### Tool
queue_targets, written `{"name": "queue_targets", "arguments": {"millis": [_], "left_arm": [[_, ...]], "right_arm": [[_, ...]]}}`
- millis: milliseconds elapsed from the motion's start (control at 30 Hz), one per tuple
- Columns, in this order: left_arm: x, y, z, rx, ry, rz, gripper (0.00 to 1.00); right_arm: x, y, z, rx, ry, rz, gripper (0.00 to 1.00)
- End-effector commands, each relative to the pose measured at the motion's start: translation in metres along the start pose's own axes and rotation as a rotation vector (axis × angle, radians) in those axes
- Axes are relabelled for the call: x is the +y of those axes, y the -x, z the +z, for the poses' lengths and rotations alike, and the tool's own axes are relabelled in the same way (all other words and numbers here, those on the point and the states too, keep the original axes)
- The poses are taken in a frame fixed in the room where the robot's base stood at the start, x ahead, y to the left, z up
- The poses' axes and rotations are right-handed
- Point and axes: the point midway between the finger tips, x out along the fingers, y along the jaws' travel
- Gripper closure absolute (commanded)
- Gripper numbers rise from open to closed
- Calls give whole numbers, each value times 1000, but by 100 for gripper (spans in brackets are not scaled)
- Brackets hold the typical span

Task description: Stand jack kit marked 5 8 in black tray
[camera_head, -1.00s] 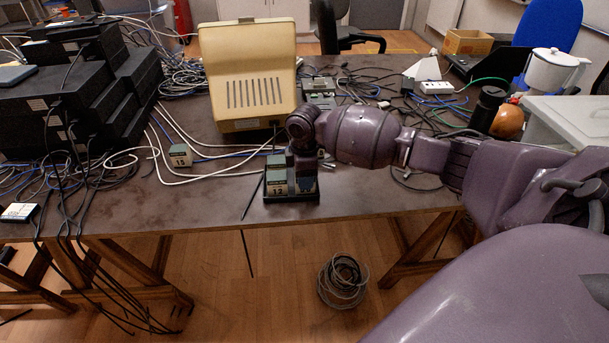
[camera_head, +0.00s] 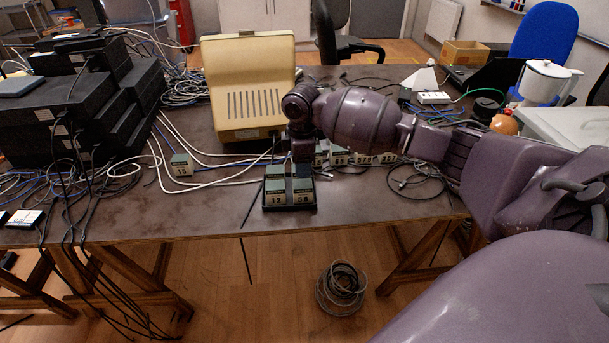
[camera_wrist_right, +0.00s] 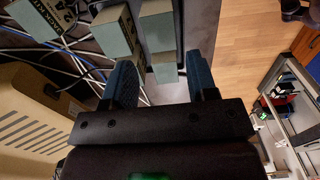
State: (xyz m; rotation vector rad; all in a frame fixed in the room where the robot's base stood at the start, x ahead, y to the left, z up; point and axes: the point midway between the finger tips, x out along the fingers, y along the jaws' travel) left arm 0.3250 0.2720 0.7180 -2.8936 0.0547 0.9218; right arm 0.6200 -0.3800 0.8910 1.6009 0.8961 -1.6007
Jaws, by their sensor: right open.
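The black tray (camera_head: 290,208) lies near the table's front edge. In it the jack kit marked 5 8 (camera_head: 303,197) stands at the front right, upright as far as I can see. A kit that reads 12 or 17 (camera_head: 276,198) stands at its left, with another green-topped kit (camera_head: 274,170) behind. My right gripper (camera_head: 302,158) is above the tray's rear part. In the right wrist view its fingers (camera_wrist_right: 161,85) are apart, with the top of the 5 8 kit (camera_wrist_right: 164,68) just ahead between them. My left gripper is out of view.
Several numbered kits (camera_head: 362,158) stand in a row behind and right of the tray. A loose kit (camera_head: 181,165) stands at left among white cables. The beige terminal (camera_head: 248,90) stands behind. Bare tabletop lies left of the tray.

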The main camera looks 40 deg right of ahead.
Motion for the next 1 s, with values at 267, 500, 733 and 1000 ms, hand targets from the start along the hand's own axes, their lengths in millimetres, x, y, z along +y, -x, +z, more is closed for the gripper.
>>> {"name": "queue_targets", "arguments": {"millis": [267, 500, 733, 1000], "left_arm": [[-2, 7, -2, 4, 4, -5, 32], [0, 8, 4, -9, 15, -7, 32], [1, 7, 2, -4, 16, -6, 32], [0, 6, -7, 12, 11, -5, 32]], "right_arm": [[0, 37, 0, 1, 0, 2, 47], [0, 42, 0, -1, -1, -2, 47], [0, 41, 0, -1, -1, -1, 47], [0, 41, 0, 0, -11, -1, 47]]}}
